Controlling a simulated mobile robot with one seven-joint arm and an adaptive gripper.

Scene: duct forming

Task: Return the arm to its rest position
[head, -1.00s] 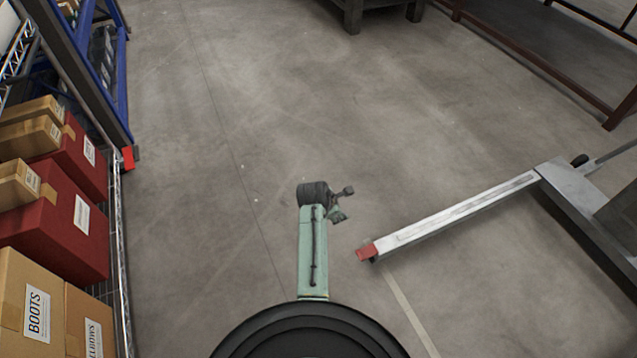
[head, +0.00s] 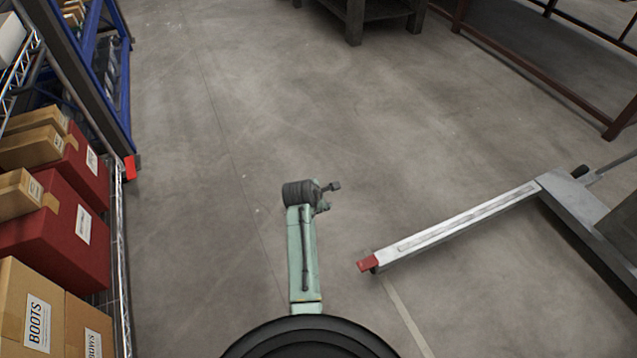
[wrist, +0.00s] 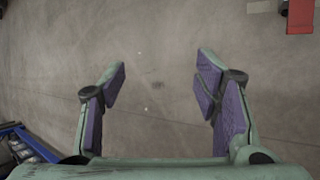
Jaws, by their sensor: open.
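My arm (head: 302,260) shows in the head view as a pale green link reaching forward from the dark round base at the bottom edge, with a dark joint at its far end. Small dark parts stick out to the right of that joint, and the gripper itself cannot be made out there. In the wrist view my gripper (wrist: 160,80) is open, its two purple-padded fingers wide apart. Nothing is between the fingers but bare concrete floor (wrist: 155,50).
A shelf on the left holds red boxes (head: 75,230) and cardboard boxes (head: 35,315), beside a blue rack frame (head: 110,75). A metal beam with a red tip (head: 460,225) lies to the right. A dark table (head: 385,10) stands at the back. The middle floor is clear.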

